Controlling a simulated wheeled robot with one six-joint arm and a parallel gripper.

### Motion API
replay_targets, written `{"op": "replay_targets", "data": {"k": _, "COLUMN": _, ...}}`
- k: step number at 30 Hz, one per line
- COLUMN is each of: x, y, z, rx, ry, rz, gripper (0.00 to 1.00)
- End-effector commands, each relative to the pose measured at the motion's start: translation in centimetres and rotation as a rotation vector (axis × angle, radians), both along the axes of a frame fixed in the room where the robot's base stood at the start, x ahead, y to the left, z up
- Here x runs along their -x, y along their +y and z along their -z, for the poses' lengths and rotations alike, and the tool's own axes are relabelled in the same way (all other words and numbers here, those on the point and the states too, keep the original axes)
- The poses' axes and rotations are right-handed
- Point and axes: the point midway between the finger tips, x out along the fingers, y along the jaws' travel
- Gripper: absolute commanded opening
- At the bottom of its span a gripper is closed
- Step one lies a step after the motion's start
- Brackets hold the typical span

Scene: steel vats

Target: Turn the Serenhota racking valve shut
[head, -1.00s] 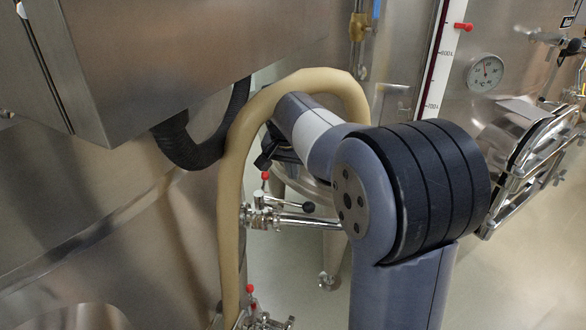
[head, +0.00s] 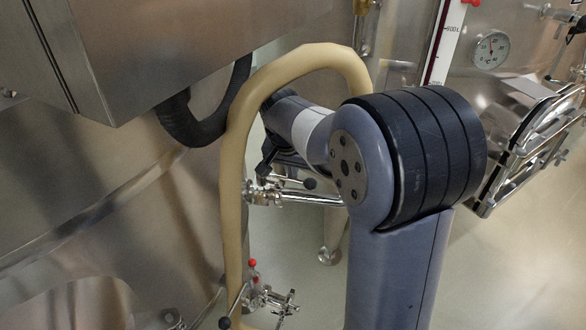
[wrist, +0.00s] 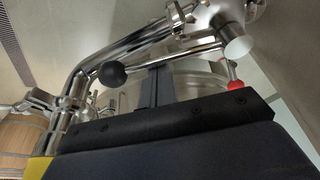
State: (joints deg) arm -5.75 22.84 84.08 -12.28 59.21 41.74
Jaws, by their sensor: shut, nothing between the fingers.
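A steel valve (head: 264,194) sits on a pipe stub behind the tan hose in the head view. Its lever ends in a black ball knob (head: 310,183) and lies roughly along the pipe. In the wrist view the black knob (wrist: 113,72) and lever show just beyond my fingers. My gripper (head: 264,172) is shut and empty, right at the valve in the head view; its dark fingers (wrist: 158,86) point at the lever in the wrist view. I cannot tell whether they touch it. A red-tipped stem (wrist: 236,87) stands to their right. No name label is readable.
The tan hose (head: 233,170) arches over my forearm, close to it. A second valve (head: 262,298) with a red knob sits lower down. A steel box (head: 190,45) overhangs at upper left. An open hatch (head: 540,130) is at right; the floor is bare.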

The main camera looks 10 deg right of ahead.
Motion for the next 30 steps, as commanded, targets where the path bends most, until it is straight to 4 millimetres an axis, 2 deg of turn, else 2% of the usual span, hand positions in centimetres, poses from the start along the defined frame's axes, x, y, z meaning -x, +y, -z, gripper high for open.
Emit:
{"op": "replay_targets", "data": {"k": 20, "x": 0.8, "y": 0.4, "z": 0.1, "rx": 0.0, "ry": 0.003, "rz": -0.001, "gripper": 0.0}}
{"op": "replay_targets", "data": {"k": 30, "x": 2.0, "y": 1.2, "z": 0.2, "rx": -0.001, "ry": 0.004, "rz": -0.001, "gripper": 0.0}}
